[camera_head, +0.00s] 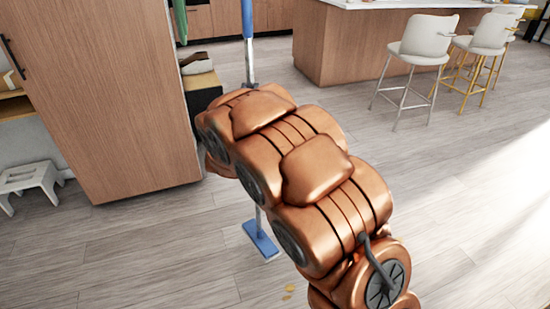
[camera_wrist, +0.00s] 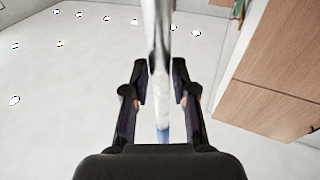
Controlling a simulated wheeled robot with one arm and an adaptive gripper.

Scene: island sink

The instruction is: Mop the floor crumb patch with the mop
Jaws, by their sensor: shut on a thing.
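The mop (camera_head: 261,240) stands nearly upright, with a blue flat head on the floor and a blue upper handle. My copper arm hides the middle of its pole. The crumb patch (camera_head: 288,291) is a few small yellow bits on the floor, in front of the mop head and a little to its right. The head and the crumbs are apart. In the wrist view my gripper (camera_wrist: 158,88) is shut on the mop's silver pole (camera_wrist: 160,35), which runs between the fingers. In the head view my arm hides the gripper.
A tall wooden cabinet (camera_head: 105,90) stands at the left, with a white step stool (camera_head: 32,182) beside it. Shoes (camera_head: 196,63) sit on a low dark unit behind. A wooden island (camera_head: 335,45) and white stools (camera_head: 425,40) are at the back right. The floor (camera_head: 460,215) at right is clear.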

